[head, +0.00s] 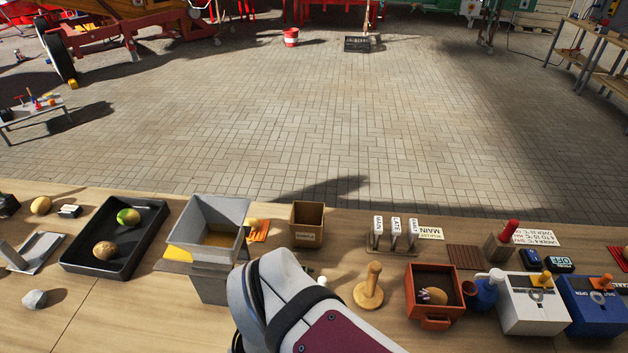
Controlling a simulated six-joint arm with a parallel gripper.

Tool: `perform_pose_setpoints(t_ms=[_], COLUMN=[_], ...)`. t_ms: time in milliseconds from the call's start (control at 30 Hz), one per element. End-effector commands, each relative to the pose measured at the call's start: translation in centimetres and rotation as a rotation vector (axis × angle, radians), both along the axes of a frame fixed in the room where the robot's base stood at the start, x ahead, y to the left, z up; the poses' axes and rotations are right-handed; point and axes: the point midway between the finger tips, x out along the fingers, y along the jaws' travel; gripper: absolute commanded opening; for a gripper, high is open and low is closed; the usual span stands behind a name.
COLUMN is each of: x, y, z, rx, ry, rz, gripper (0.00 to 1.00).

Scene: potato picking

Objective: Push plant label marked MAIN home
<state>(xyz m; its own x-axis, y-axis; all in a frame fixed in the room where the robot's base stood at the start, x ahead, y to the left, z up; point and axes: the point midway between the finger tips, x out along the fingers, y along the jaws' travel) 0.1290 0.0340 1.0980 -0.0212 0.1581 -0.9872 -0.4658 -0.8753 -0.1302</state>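The white plant label marked MAIN (378,226) stands upright on a thin stem at the left of a small rack (374,249), right of the picture's middle. The labels LATE (396,228) and one that seems to read EARLY (413,229) stand beside it to the right. I cannot tell how deep each stem sits. A flat card also reading MAIN (430,233) lies just right of the rack. My arm rises from the bottom edge, left of and nearer than the rack. My gripper's fingers do not show; the arm's own links hide that area.
A wooden peg on a round base (369,290) stands in front of the rack. An orange-brown box (432,320) holding a potato is to its right. A brown bin (307,222) stands left of the rack, with a grey hopper (209,216) farther left. A brown slatted mat (465,258) lies to the right.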

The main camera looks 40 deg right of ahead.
Motion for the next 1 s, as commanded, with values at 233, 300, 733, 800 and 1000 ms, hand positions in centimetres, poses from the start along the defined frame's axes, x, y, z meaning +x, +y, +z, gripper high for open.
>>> perform_pose_setpoints(t_ms=[233, 300, 733, 800, 1000], x=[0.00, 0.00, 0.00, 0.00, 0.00], y=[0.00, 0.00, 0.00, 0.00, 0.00], z=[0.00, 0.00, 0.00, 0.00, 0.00], rx=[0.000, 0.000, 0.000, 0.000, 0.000], ry=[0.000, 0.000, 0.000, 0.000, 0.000], rz=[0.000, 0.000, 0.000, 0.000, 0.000], gripper=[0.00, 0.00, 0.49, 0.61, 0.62])
